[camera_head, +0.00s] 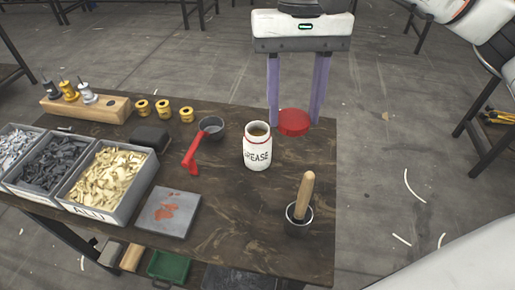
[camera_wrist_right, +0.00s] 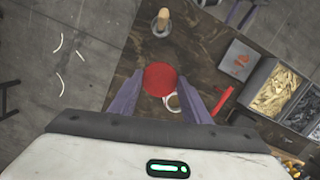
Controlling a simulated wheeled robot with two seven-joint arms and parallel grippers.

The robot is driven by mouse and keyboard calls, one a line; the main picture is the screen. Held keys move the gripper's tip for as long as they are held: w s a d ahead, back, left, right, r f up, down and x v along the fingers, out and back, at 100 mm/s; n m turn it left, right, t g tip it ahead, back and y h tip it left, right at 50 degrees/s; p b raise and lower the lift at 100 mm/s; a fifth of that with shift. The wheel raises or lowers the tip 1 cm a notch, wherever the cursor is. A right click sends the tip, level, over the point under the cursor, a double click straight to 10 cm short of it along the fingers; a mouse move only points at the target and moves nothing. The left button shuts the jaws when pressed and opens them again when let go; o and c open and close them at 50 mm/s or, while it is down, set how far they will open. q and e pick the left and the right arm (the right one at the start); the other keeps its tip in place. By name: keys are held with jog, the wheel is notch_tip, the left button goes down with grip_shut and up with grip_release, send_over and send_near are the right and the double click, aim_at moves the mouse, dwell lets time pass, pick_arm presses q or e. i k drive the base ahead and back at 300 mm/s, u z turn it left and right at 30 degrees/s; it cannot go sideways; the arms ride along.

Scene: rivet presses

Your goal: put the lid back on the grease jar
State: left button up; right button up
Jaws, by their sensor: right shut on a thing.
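The white grease jar (camera_head: 257,156) stands upright and open on the dark table, brown grease showing in its mouth. The round red lid (camera_head: 293,123) is apart from the jar, to its right and farther back. My right gripper (camera_head: 295,117) points down with its purple fingers on either side of the lid and is shut on it. In the right wrist view the lid (camera_wrist_right: 160,79) lies between the fingertips and partly covers the jar (camera_wrist_right: 173,102). I cannot tell how high the lid is above the table.
A wooden-handled brush in a dark cup (camera_head: 299,215) stands in front right of the jar. A red-handled dipper (camera_head: 211,127) is close on its left. A grey plate (camera_head: 168,212), parts bins (camera_head: 147,181) and brass spools (camera_head: 163,108) fill the left. Table is clear just before the jar.

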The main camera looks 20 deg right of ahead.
aim_at(258, 146)
jog(key=u, duration=1.35)
jog(key=k, duration=1)
jog(key=z, duration=1.35)
jog(key=i, duration=0.5)
jog(key=u, duration=0.05)
